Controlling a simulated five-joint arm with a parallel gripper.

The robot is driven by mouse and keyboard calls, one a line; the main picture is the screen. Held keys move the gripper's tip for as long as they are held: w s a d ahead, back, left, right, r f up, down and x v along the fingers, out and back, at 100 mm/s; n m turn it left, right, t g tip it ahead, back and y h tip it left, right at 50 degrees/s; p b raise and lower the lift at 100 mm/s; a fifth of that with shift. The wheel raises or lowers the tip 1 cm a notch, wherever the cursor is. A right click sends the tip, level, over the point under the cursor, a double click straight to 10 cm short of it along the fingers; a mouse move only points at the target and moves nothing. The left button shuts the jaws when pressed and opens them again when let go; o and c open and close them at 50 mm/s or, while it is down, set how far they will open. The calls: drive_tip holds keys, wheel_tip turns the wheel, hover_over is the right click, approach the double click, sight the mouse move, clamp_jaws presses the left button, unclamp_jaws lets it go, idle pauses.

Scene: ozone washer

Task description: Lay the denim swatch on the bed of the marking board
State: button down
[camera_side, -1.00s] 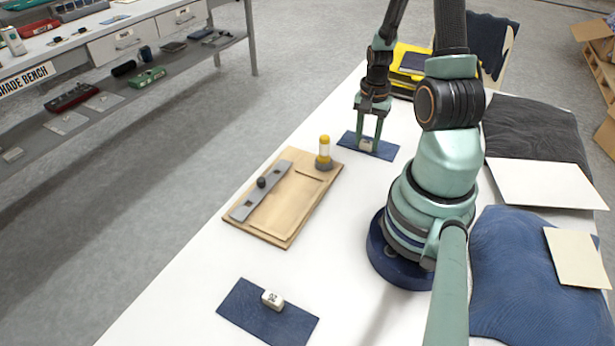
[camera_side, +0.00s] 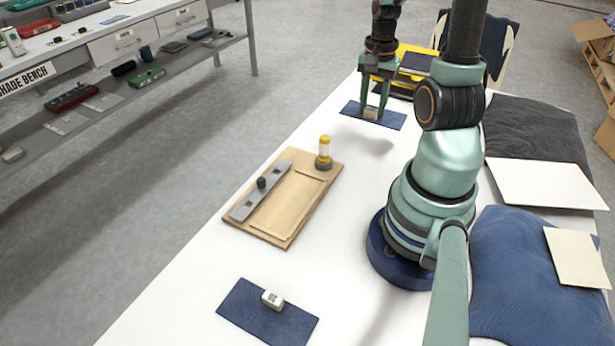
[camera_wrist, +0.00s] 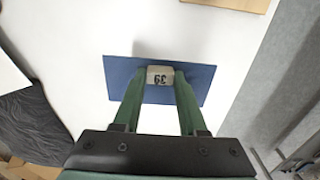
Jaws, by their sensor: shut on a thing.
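A blue denim swatch (camera_side: 390,120) hangs flat above the far part of the white table, with a shadow below it. It also shows in the wrist view (camera_wrist: 195,75), with a pale block marked 39 (camera_wrist: 159,76) on it. My gripper (camera_side: 371,112) is shut on the block, one finger on each side, and the swatch is up with it. The marking board (camera_side: 318,201) lies on the table, nearer the camera, with a bare tan bed (camera_side: 290,205). A grey metal bar (camera_side: 256,200) with a black knob lies along its left side.
A yellow-topped bottle (camera_side: 324,152) stands at the board's far right corner. A second denim swatch (camera_side: 250,315) with a pale block (camera_side: 272,299) lies at the near end. Blue cloth (camera_side: 515,280), dark cloth (camera_side: 525,120) and white sheets lie at the right.

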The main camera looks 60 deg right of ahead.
wheel_tip(320, 180, up, 9)
drive_tip(key=w+a+n, duration=0.7)
drive_tip(key=a+n, duration=0.2)
drive_tip(key=a, duration=0.3)
drive_tip(key=w+a+f+n, duration=0.1)
drive_tip(key=w+a+n, duration=0.6)
drive_tip(key=a, duration=0.5)
drive_tip(key=shift+w+a+n, duration=0.25)
drive_tip(key=shift+w+n, duration=0.1)
drive_tip(key=shift+n, duration=0.65)
wheel_tip(320, 180, up, 2)
drive_tip(key=r+m, duration=0.1)
drive_tip(key=m, duration=1.7)
hover_over(372, 109)
drive_tip(key=shift+f, duration=0.25)
